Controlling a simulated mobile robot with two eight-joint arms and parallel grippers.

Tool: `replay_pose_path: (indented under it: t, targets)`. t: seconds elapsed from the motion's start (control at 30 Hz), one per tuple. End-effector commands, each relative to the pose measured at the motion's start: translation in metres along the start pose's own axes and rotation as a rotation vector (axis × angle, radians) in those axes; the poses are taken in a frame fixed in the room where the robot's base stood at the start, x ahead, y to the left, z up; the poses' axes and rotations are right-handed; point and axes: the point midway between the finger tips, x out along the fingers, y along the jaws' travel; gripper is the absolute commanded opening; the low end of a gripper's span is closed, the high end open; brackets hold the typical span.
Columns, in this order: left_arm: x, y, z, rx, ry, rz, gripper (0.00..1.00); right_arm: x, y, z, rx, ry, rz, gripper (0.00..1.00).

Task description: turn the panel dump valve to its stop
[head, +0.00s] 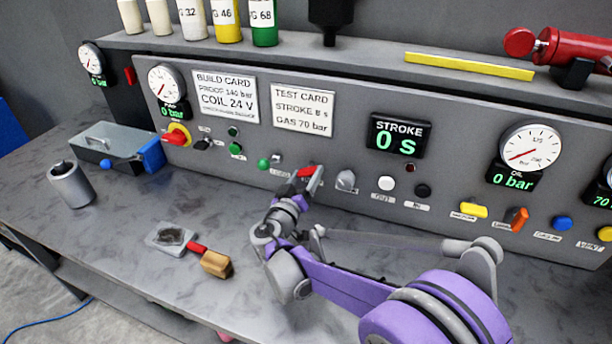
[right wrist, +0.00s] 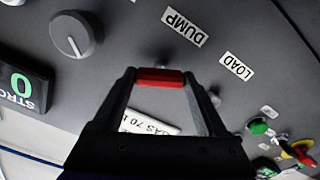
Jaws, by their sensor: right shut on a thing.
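The dump valve's red handle (head: 306,172) is on the panel front, left of a grey knob. My right gripper (head: 305,178) has its two fingers on either side of the handle and is shut on it. In the right wrist view the red handle (right wrist: 160,76) spans crosswise between the fingertips. The DUMP label (right wrist: 185,28) is close by, with the LOAD label (right wrist: 236,66) beyond it. The valve's stop cannot be made out. My left gripper is not in view.
A grey knob (head: 345,180) and a white button (head: 386,183) are to the right of the handle; a green knob (head: 264,163) is to its left. A wooden-handled tool (head: 215,263), a metal cylinder (head: 70,184) and a grey box (head: 112,142) are on the bench.

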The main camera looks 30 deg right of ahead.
Motion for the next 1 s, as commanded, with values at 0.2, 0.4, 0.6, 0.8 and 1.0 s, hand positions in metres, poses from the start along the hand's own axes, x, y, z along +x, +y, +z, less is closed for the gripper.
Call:
replay_pose_path:
  t: [0.2,0.4,0.6,0.8,1.0]
  targets:
    - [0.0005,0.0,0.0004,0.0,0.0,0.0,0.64,0.0,0.0,0.0002,-0.205,0.0,0.0,0.19]
    - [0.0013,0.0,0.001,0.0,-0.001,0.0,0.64,0.0,-0.0001,0.0002,-0.395,0.0,0.0,0.19]
    - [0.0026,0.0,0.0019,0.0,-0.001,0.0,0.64,0.0,-0.0001,0.0004,-0.586,0.0,0.0,0.19]
    - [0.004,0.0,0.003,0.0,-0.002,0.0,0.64,0.0,-0.0001,0.0005,-0.768,0.0,0.0,0.19]
    - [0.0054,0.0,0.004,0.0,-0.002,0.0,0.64,-0.0001,-0.0001,0.0004,-0.924,0.0,0.0,0.19]
